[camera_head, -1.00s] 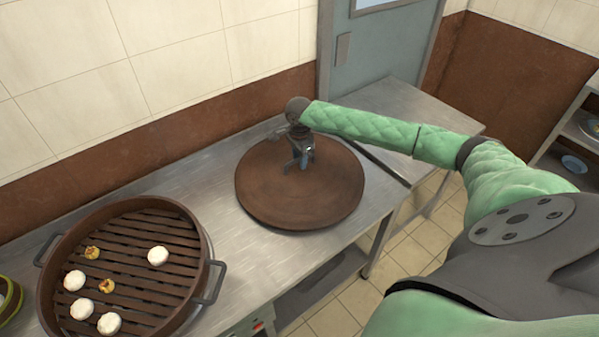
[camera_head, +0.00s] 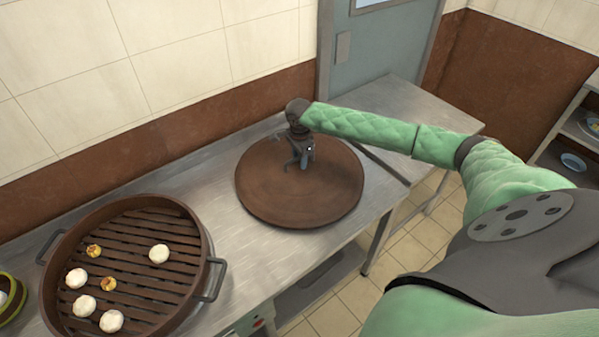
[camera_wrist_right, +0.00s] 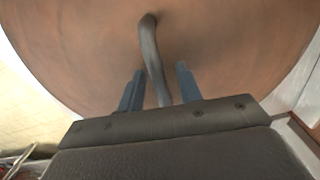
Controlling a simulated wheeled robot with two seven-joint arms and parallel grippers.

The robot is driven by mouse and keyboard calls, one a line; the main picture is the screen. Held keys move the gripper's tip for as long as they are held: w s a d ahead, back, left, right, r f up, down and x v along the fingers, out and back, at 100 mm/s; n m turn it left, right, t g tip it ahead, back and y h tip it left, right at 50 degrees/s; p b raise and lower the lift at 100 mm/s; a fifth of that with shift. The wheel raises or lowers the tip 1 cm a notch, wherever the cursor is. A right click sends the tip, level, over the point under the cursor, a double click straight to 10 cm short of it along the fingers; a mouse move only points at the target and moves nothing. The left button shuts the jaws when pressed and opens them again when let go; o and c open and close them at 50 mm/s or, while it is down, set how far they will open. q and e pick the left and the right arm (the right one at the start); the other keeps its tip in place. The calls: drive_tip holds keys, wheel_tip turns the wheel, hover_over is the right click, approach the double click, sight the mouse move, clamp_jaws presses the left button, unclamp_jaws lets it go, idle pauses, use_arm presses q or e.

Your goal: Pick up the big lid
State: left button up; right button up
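The big lid (camera_head: 300,200) is a round brown disc lying flat on the metal counter in the head view. It also fills most of the right wrist view (camera_wrist_right: 90,50). Its curved grey handle (camera_wrist_right: 150,50) stands up from the lid in the wrist view. My right gripper (camera_head: 301,163) is over the lid, pointing down at the handle. In the wrist view the right gripper (camera_wrist_right: 160,80) is open, with one finger on each side of the handle and gaps between. My left gripper is not in view.
A round brown steamer (camera_head: 130,262) with a slatted base and side handles stands left of the lid, holding several white buns and yellow pieces. A green-rimmed container (camera_head: 8,300) is at the left edge. The metal counter (camera_head: 240,240) is bare between steamer and lid.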

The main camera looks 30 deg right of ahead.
drive_tip(key=shift+f+p, duration=0.15)
drive_tip(key=shift+p, duration=0.15)
idle(0.5)
clamp_jaws()
idle(1.3)
